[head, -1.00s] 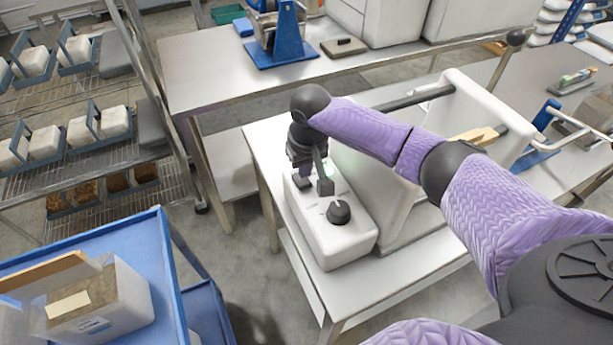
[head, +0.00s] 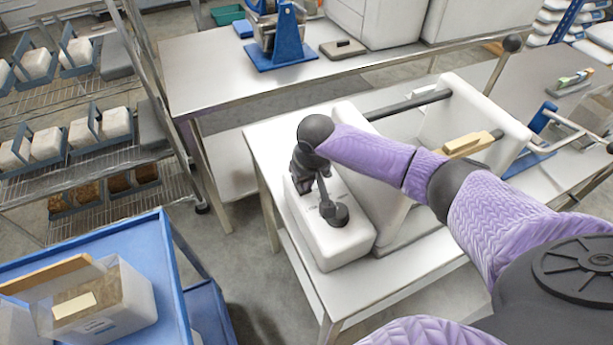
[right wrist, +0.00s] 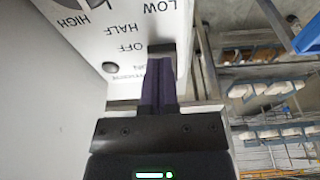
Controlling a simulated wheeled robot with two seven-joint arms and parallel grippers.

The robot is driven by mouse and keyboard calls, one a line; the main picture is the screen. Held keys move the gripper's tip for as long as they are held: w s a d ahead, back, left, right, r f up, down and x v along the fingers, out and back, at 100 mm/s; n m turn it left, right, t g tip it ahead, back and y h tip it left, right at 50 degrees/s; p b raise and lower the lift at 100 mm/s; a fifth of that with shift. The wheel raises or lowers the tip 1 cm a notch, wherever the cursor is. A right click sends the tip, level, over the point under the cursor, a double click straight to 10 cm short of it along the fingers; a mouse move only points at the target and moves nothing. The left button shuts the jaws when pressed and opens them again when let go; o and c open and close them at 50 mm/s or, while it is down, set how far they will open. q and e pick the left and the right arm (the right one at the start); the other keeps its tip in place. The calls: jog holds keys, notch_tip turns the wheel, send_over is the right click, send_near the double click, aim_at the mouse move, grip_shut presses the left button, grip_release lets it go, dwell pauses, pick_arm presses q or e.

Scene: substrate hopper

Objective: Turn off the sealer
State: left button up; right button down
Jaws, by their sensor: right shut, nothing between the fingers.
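The sealer is a white machine (head: 345,250) on the metal table. Its top has a round dark knob (head: 337,215), partly covered by my right gripper (head: 325,197) in the head view. The right wrist view shows the sealer's panel (right wrist: 105,30) upside down, with HIGH, HALF, LOW and OFF printed on it. A dark switch (right wrist: 168,53) sits by the panel edge, and a small round dark button (right wrist: 110,67) lies left of it. My right gripper (right wrist: 157,65) is shut and empty, its tips overlapping the switch; contact cannot be told. My left gripper is not in view.
A wooden-topped block (head: 470,145) and a dark bar lie behind my right arm. A blue cart (head: 170,290) with a clear box stands at lower left. A wire rack (head: 90,150) stands at left, and another metal table (head: 210,75) behind.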

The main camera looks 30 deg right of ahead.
jog(key=shift+w+r, duration=0.25)
jog(key=shift+w, duration=0.4)
jog(key=shift+r, duration=0.1)
jog(key=p+v, duration=0.2)
jog(key=v, duration=0.7)
jog(key=shift+r+p, duration=0.4)
jog(key=shift+s, duration=0.1)
